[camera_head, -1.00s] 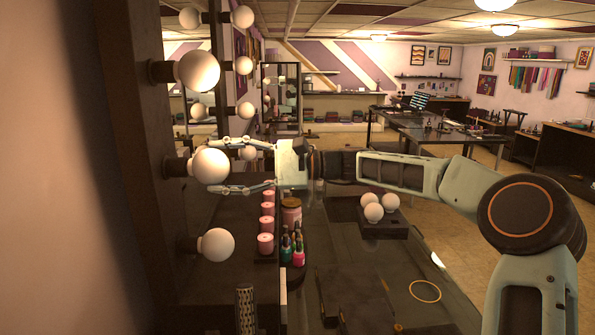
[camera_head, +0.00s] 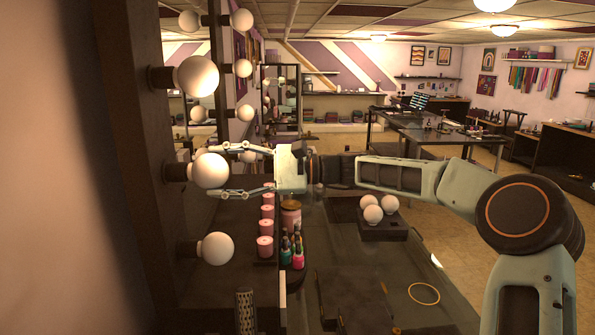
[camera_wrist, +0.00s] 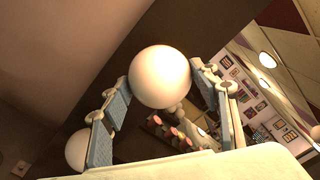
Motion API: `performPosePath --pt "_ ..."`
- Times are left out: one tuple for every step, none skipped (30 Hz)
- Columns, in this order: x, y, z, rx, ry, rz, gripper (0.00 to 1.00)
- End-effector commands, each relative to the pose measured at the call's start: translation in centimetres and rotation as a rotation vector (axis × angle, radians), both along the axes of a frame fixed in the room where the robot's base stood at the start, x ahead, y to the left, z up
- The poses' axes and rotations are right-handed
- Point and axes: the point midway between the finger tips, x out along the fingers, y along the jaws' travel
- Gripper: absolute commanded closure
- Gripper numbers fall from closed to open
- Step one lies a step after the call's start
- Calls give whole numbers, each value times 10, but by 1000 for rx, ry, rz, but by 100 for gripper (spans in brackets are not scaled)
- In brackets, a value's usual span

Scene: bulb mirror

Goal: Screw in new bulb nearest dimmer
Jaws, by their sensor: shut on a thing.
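A round white bulb (camera_head: 209,170) sits at a dark socket (camera_head: 175,172) in the mirror frame, between a bulb above and a bulb below. My gripper (camera_head: 224,170) reaches in from the right, one finger above the bulb and one below, shut on it. In the wrist view the bulb (camera_wrist: 160,77) is large between the two blue-padded fingers (camera_wrist: 163,100). The bulb's base is hidden behind its globe. I cannot tell how far it sits in the socket. I cannot make out the dimmer for sure.
Other frame bulbs stand above (camera_head: 198,76) and below (camera_head: 215,249). The mirror shows their reflections. Pink candles (camera_head: 265,246), nail polish bottles (camera_head: 298,258) and a jar (camera_head: 291,215) stand below my gripper. A dark holder (camera_head: 384,229) bears three white bulbs on the counter at right.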

Motion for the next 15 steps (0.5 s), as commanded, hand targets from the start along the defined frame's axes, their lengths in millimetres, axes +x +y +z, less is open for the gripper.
performPosePath --pt "-1 2 4 2 13 2 72" --pt "-1 2 4 1 22 2 72" --pt "-1 2 5 1 33 2 72" --pt "-1 2 5 1 42 1 72" --pt "-1 2 5 1 50 2 72" --pt "-1 2 5 0 60 2 72" --pt "-1 2 5 -1 68 3 72" --pt "-1 3 5 -1 76 3 72" --pt "-1 3 5 -2 88 3 72" --pt "-1 3 5 -2 96 3 72" --pt "-1 3 5 -3 104 3 72" --pt "-1 3 5 -3 114 3 72" --pt "-1 3 5 -4 121 3 72" --pt "-1 3 5 -4 129 3 72" --pt "-1 3 5 -5 140 3 72"
